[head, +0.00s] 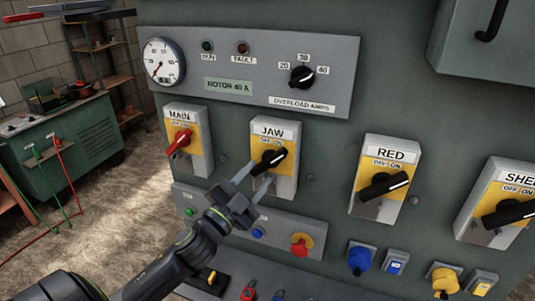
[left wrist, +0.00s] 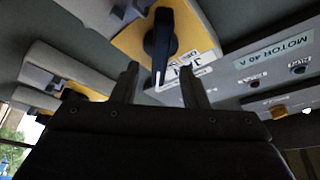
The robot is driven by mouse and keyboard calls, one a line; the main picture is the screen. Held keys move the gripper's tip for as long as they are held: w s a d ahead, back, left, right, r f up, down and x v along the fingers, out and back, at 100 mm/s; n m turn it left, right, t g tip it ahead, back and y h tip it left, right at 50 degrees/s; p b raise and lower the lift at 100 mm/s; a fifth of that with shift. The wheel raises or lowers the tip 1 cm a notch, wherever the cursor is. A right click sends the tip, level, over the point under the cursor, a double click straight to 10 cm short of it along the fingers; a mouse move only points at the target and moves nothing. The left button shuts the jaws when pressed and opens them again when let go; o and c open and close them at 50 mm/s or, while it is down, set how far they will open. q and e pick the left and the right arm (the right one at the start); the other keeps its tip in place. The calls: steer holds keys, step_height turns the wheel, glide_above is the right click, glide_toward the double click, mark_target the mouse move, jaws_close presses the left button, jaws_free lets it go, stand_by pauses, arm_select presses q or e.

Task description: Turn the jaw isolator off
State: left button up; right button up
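The jaw isolator (head: 288,183) is a grey box with a yellow plate, labelled JAW. Its black knob (head: 268,163) slants, with its white mark toward the upper right, on the ON side. My left gripper (head: 252,181) is open and empty just below and left of the knob, fingers pointing at the plate. In the left wrist view the black knob (left wrist: 160,40) shows beyond and between the two separated fingertips (left wrist: 158,80). Whether a finger touches it I cannot tell. My right gripper is not in view.
The main isolator (head: 180,140), with a red knob, is to the left. The RED isolator (head: 383,185) and another isolator (head: 500,205) are to the right. Below is a button strip with a red mushroom button (head: 301,244). A gauge panel (head: 225,84) is above.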

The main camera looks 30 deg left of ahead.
mark_target(266, 166)
arm_select(q)
steer(key=p+x, duration=0.2)
steer(key=x, duration=0.2)
steer(key=shift+w+r, duration=0.15)
steer(key=shift+w, duration=0.4)
jaws_close()
